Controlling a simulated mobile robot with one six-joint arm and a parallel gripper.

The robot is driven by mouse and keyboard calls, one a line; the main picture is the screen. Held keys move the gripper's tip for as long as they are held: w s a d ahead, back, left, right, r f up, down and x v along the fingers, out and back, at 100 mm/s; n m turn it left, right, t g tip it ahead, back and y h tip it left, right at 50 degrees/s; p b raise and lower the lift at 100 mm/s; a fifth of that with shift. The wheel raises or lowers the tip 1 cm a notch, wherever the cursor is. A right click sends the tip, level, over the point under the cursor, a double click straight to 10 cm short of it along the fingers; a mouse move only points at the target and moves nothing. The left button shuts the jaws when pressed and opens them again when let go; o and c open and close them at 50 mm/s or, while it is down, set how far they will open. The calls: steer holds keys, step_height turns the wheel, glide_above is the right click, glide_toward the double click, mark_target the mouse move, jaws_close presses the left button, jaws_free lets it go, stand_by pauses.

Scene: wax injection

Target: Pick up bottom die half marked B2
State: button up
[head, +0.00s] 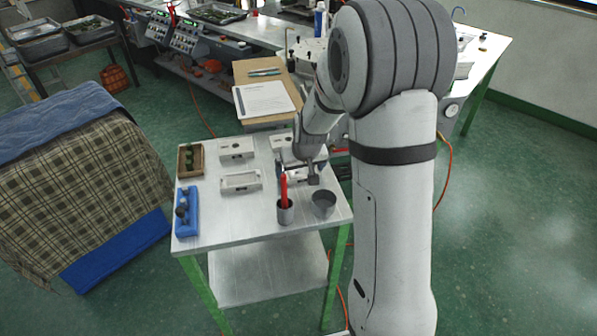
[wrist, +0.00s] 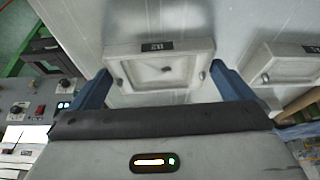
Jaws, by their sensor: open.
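The grey die half marked B2 (wrist: 135,52) lies on the metal table in the wrist view, its label upside down and its recessed face towards the camera. My gripper (wrist: 160,80) is open, with one blue finger at each side of the near part of this die half. I cannot tell whether the fingers touch it. In the head view my gripper (head: 298,173) is low over the right part of the table, and it hides most of the die half there.
Another die half (wrist: 284,68) lies to the right in the wrist view. In the head view, a cup with red-handled tools (head: 285,213) and a grey bowl (head: 323,204) stand close in front of my gripper. More die halves (head: 240,181) and a blue holder (head: 187,212) are left.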

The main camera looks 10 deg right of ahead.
steer(key=c, duration=0.7)
steer(key=shift+c, duration=0.3)
